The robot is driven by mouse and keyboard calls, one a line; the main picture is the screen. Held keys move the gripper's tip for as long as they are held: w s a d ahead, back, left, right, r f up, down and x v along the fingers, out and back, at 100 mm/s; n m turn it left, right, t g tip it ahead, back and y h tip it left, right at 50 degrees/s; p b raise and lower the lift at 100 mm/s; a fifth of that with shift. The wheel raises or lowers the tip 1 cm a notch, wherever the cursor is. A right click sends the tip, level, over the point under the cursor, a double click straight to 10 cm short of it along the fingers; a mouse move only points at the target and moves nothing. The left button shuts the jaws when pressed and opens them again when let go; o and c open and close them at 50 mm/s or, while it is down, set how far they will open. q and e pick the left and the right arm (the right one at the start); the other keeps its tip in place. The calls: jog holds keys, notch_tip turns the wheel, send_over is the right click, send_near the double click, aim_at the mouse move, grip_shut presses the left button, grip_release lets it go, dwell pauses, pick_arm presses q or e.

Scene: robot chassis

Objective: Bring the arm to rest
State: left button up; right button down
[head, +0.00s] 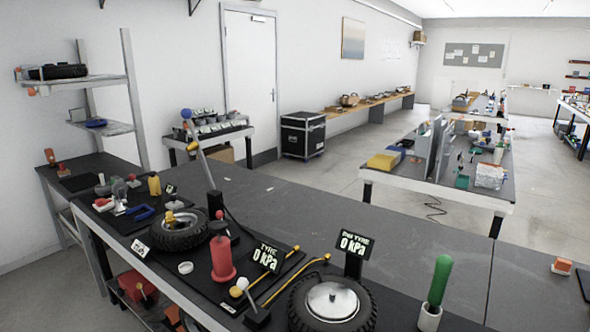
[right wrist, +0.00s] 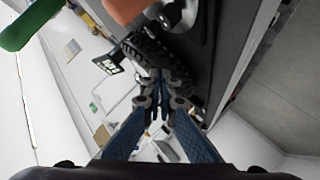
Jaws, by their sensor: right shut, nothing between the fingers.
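My right gripper (right wrist: 161,84) shows in the right wrist view. Its two dark fingers with blue sides come together at the tips, and nothing is between them. A black tyre (right wrist: 147,50) appears beyond the fingertips; I cannot tell the gap between them. The head view shows neither gripper and no part of an arm. My left gripper is in no view.
The dark workbench (head: 300,205) bears a tyre with a silver hub (head: 331,300), a smaller tyre (head: 180,231), a red cylinder (head: 222,258), a green-handled tool (head: 438,282) and "0 kPa" displays (head: 356,243). The bench's middle back is clear.

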jog(key=s+d+f+m+g, duration=0.1)
jog(key=s+f+m+g, duration=0.2)
jog(key=s, duration=0.5)
jog(key=s+d+f+m+g+h, duration=0.1)
jog(key=s+f+m+g, duration=0.25)
jog(key=s, duration=0.45)
jog(key=s+d+f+m+g, duration=0.15)
jog(key=s+g, duration=0.25)
jog(key=s, duration=0.5)
notch_tip(320, 180, down, 25)
jog(key=s+d+f+g, duration=0.2)
jog(key=s+f, duration=1.6)
jog(key=shift+d, duration=0.25)
